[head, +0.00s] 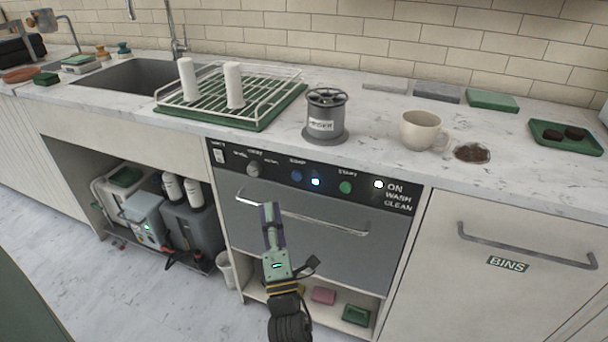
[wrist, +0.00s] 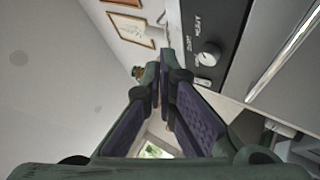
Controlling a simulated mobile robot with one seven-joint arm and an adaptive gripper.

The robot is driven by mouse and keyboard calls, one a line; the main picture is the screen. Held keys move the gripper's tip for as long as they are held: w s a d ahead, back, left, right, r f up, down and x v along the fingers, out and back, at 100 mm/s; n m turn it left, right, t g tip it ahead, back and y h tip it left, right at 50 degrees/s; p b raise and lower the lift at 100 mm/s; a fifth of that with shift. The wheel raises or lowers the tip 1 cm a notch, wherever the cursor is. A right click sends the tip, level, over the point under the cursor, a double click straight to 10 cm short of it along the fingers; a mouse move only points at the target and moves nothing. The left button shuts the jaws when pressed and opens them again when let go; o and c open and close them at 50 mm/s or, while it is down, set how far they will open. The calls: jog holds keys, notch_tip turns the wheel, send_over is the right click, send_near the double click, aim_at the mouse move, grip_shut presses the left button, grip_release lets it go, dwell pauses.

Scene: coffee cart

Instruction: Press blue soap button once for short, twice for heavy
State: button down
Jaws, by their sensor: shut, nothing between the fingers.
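The blue soap button (head: 297,176) sits on the dark control panel (head: 222,154) of the machine under the counter. A lit white-blue lamp (head: 315,182) is just right of it, and a green button (head: 345,187) is further right. A grey knob (head: 254,169) is to its left, and a knob also shows in the wrist view (wrist: 208,54). My gripper (head: 268,207) is shut and empty, in front of the machine door, below and left of the blue button and apart from it. The blue button is not visible in the wrist view.
The door handle (head: 310,217) runs across the machine door behind my gripper. On the counter above stand a grey holder (head: 325,117), a beige cup (head: 421,130) and a white dish rack (head: 262,80). A lit white lamp (head: 378,184) is at the panel's right.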

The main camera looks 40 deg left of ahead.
aim_at(296, 176)
dwell(0.4)
jog(key=w+a+p, duration=0.2)
jog(key=w, duration=0.6)
jog(key=shift+w+p, duration=0.25)
jog(key=shift+p, duration=0.05)
jog(key=shift+w, duration=0.2)
dwell(1.1)
jog(key=shift+w+a, duration=0.1)
jog(key=shift+w, duration=0.15)
jog(key=shift+w+a, duration=0.1)
jog(key=shift+w, duration=0.35)
dwell(0.7)
jog(key=shift+b, duration=0.3)
jog(key=shift+s+d, duration=0.2)
jog(key=shift+s, duration=0.7)
